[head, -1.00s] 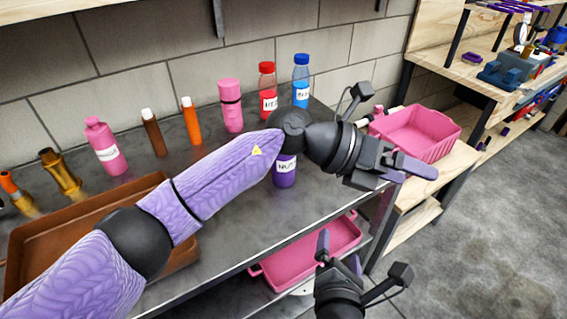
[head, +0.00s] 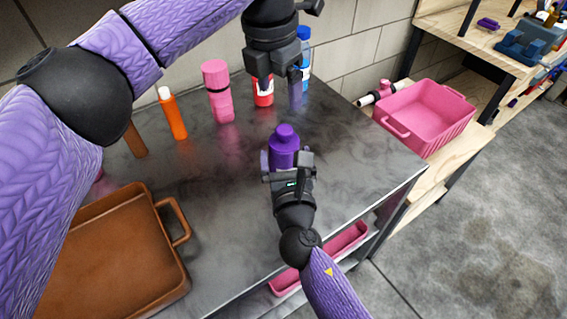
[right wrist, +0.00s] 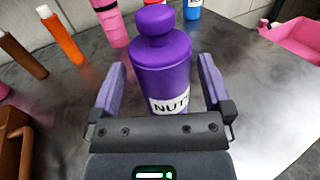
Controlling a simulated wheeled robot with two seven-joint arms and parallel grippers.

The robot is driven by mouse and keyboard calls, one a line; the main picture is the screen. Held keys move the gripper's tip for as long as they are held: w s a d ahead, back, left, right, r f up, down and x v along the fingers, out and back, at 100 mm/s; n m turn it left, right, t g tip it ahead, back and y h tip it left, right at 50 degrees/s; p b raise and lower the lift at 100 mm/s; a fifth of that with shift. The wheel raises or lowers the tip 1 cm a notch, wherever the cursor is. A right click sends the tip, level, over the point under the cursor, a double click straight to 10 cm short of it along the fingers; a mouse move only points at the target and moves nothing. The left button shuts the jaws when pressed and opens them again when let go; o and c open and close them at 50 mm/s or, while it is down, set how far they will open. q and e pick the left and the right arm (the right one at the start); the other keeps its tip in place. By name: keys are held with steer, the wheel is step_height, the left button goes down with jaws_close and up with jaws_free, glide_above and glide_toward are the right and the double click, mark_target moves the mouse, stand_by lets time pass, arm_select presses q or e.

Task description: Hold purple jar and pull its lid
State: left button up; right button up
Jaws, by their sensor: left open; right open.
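The purple jar (head: 283,150) stands upright on the dark metal table, its knobbed lid (head: 285,133) on top. In the right wrist view the jar (right wrist: 163,72) carries a white label reading "NUT" with the rest cut off. My right gripper (head: 288,165) is open at the jar's near side. In the right wrist view its two fingers (right wrist: 160,85) stand on either side of the jar's body with gaps visible. My left gripper (head: 279,82) is open and empty, pointing down above and behind the jar, in front of the red and blue bottles.
A red bottle (head: 263,95), a blue bottle (head: 304,45), a pink bottle (head: 217,90) and an orange bottle (head: 172,113) stand along the wall. A brown tray (head: 110,260) lies at left. A pink crate (head: 430,115) stands at right. The table around the jar is clear.

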mark_target(286, 157)
steer(key=shift+w+a, duration=0.2)
steer(key=shift+w, duration=1.45)
steer(key=shift+c, duration=0.3)
jaws_close()
